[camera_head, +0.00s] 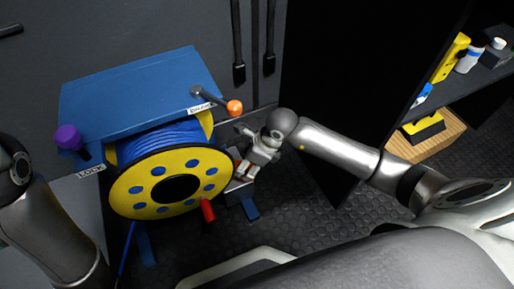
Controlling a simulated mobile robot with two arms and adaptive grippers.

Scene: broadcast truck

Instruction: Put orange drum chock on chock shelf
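My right arm reaches in from the right, and its gripper (248,168) is at the right edge of the yellow cable drum (133,199). Small reddish-orange patches show at its fingertips, too small to tell whether they belong to an orange chock. I cannot tell whether the fingers are open or shut. No orange chock is clearly visible elsewhere. A wooden shelf (457,134) at the right holds a yellow and black block (424,128); I cannot tell whether this is the chock shelf. My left arm shows at the lower left, with its gripper out of view.
The drum holds blue cable under a blue cover (135,85). A lever with an orange knob (235,107), a purple knob (68,137) and a red handle (208,210) stick out around it. A dark upper shelf (463,84) carries small items. Dark floor lies between.

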